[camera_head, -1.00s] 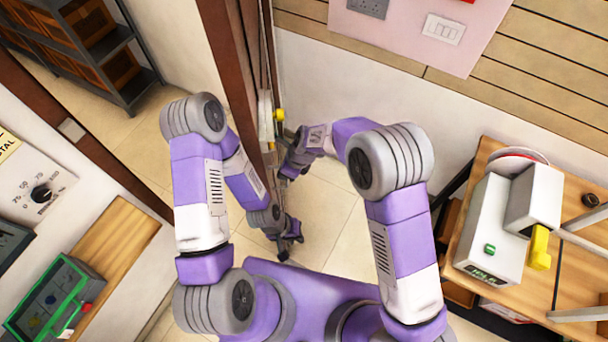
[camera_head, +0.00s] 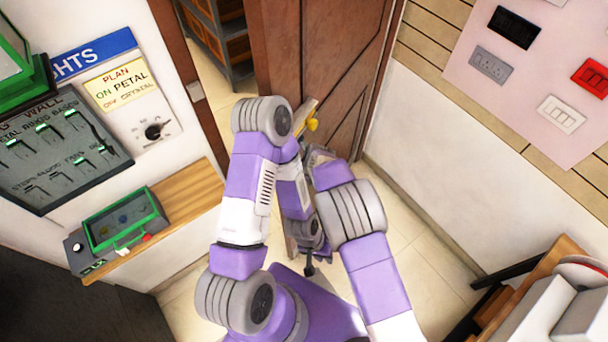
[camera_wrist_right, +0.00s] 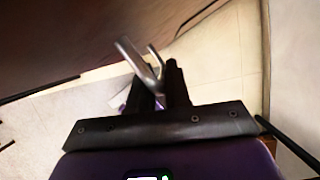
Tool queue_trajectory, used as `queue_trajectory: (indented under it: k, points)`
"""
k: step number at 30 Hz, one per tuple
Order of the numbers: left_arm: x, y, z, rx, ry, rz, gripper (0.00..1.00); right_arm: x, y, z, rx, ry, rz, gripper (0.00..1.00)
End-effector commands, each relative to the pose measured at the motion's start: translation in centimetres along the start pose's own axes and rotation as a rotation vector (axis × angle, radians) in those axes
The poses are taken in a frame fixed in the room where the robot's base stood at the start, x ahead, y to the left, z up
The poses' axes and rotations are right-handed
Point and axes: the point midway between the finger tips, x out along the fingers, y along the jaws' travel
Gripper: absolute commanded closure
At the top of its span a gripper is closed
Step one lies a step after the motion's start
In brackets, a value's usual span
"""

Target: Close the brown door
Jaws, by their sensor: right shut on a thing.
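The brown door (camera_head: 350,60) stands partly open in the head view, its panelled face showing. My right gripper (camera_wrist_right: 160,88) is shut on a metal door handle (camera_wrist_right: 141,62) in the right wrist view. The door's dark face (camera_wrist_right: 60,50) fills the upper left there. In the head view the right fingertips are hidden behind my arms. My left gripper (camera_head: 309,266) hangs low over the floor beside the door's lower edge; its fingers are too small to read.
The door frame (camera_head: 190,85) stands left of the door, with an opening and a shelf (camera_head: 215,35) beyond. A wooden ledge (camera_head: 185,215) with a green-framed box (camera_head: 122,220) is at left. A table (camera_head: 545,265) stands at lower right. Tiled floor (camera_head: 420,245) is clear between.

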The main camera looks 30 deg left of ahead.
Motion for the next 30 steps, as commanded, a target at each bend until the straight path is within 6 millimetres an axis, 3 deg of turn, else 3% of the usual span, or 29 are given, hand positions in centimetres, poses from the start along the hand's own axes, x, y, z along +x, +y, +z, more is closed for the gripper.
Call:
queue_trajectory:
  k: [5,6,10,20,30]
  points:
    - [0.0,0.0,0.0,0.0,0.0,0.0,0.78,-0.2,-0.4,0.3,0.004,-0.01,-0.009,1.0]
    - [0.0,0.0,0.0,0.0,0.0,0.0,0.78,-0.2,-0.4,0.3,0.004,-0.01,-0.008,0.8]
    - [0.0,0.0,0.0,0.0,0.0,0.0,0.78,-0.2,-0.3,0.2,0.003,-0.008,-0.006,0.63]
    - [0.1,0.0,0.0,0.0,0.0,0.0,0.78,-0.5,-0.1,0.1,0.0,-0.004,-0.002,0.63]
    - [0.7,-0.2,0.0,0.0,0.0,0.0,0.78,-5.4,-0.2,0.3,0.001,-0.01,-0.004,0.63]
